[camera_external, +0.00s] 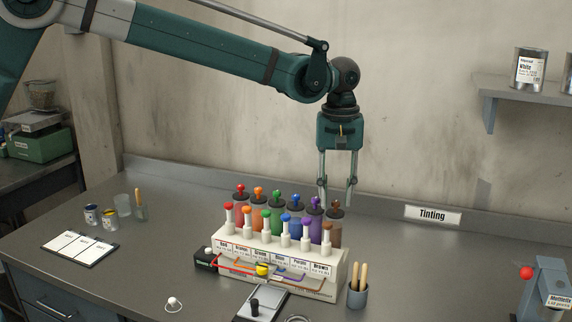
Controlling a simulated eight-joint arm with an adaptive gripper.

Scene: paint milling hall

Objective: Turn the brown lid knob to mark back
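The brown lid knob (336,203) tops the brown canister (331,233) at the right end of the back row in the white tinting rack (325,270). My gripper (337,202) points straight down, its two fingers apart. In the picture the fingertips are on either side of the brown knob at about its height. I cannot tell from this one view whether they touch it or stand behind it. The knob's mark and the direction it points are too small to read.
The purple knob (315,201) is close left of my left finger, with several other coloured knobs beyond. A cup with wooden sticks (358,294) stands front right. A "Tinting" sign (433,215) is at the back wall. The tabletop right of the rack is mostly clear.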

